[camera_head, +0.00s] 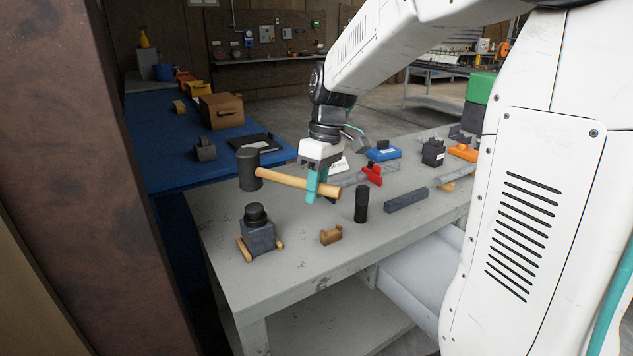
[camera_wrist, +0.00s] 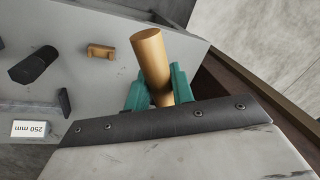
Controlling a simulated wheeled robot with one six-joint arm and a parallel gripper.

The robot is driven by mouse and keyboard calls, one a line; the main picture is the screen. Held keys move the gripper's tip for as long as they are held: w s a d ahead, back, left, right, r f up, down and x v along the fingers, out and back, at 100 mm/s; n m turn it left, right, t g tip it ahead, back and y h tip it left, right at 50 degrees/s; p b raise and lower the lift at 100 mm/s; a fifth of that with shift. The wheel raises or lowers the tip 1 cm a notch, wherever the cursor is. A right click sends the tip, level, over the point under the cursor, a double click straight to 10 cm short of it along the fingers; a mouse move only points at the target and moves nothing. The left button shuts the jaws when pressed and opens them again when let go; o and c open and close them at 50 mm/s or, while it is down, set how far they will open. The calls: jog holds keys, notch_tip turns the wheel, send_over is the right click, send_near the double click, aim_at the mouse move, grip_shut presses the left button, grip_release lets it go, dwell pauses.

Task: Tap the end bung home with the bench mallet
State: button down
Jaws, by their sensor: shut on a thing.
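The mallet has a dark cylindrical head (camera_head: 249,169) and a wooden handle (camera_head: 290,180). My gripper (camera_head: 314,196) is shut on the handle and holds the mallet above the grey bench. The handle also shows between the teal fingers in the wrist view (camera_wrist: 153,62). The head is at the left in the head view and hidden in the wrist view. The mallet is apart from the bung.
Wooden strips lie beside the block. A small wooden cradle (camera_head: 331,234), a black cylinder (camera_head: 361,204) and a grey bar (camera_head: 406,200) are on the bench (camera_head: 300,270). Red, blue and orange items stand farther back. A blue table (camera_head: 170,150) adjoins at left.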

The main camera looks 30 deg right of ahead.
jog(key=d+x, duration=0.1)
jog(key=x, duration=0.5)
jog(key=shift+a+v, duration=0.3)
jog(key=shift+v, duration=1.3)
jog(key=shift+a+v, duration=0.3)
jog(key=shift+v, duration=1.35)
jog(key=shift+a+v, duration=0.3)
jog(key=shift+v, duration=1.3)
jog(key=shift+r, duration=0.2)
jog(key=shift+s, duration=0.1)
